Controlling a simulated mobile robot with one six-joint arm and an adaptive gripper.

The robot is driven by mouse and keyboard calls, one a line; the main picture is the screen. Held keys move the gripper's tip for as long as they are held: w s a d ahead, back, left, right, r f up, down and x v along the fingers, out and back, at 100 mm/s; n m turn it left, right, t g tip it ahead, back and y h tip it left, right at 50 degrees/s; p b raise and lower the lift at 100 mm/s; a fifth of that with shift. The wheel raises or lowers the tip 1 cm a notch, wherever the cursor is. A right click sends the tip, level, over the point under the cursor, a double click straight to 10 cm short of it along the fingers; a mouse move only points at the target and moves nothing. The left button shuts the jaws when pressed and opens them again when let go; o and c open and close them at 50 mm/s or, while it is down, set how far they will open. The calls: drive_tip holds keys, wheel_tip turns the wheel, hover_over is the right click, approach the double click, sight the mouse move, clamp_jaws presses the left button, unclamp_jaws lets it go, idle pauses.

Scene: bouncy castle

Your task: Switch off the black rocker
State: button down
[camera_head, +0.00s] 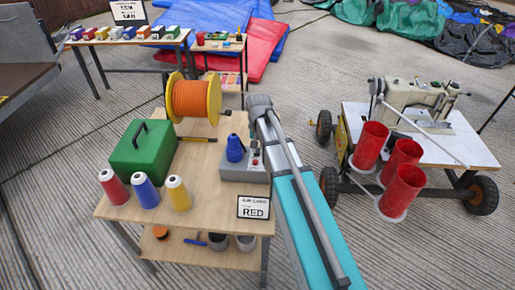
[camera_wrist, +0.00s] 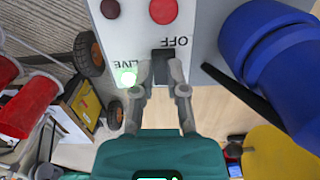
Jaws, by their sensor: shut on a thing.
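The black rocker (camera_wrist: 163,54) sits on a grey control box (camera_wrist: 204,30), beside the printed word OFF, in the wrist view. My gripper (camera_wrist: 163,72) has a finger on each side of the rocker and is shut on it; the fingers hide part of it. A green lamp (camera_wrist: 128,78) glows by the word LIVE. A red button (camera_wrist: 163,10) and a dark red one (camera_wrist: 110,8) are on the same face. In the head view the grey box (camera_head: 238,174) stands at the table's right edge; my arm covers part of it, and I cannot make out the rocker there.
A blue plug (camera_head: 236,148) is on the box and shows large in the wrist view (camera_wrist: 270,45). The table (camera_head: 205,205) also holds an orange cable reel (camera_head: 190,98), a green case (camera_head: 143,150) and thread cones. A sewing-machine cart (camera_head: 455,145) stands to the right.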

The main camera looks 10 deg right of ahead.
drive_tip(key=shift+w+d+f, duration=0.1)
drive_tip(key=shift+w+d, duration=0.1)
drive_tip(key=shift+w, duration=0.7)
drive_tip(key=shift+r+p, duration=0.2)
drive_tip(key=shift+p, duration=0.1)
wheel_tip(320, 180, up, 14)
drive_tip(key=w+p, duration=0.1)
drive_tip(key=p, duration=1.2)
drive_tip(key=shift+w+d+f, duration=0.25)
drive_tip(key=shift+w, duration=0.1)
drive_tip(key=shift+s+a+r+g+p, duration=0.2)
drive_tip(key=shift+s+a+g+p, duration=0.25)
drive_tip(key=shift+s, duration=0.1)
drive_tip(key=shift+f, duration=0.2)
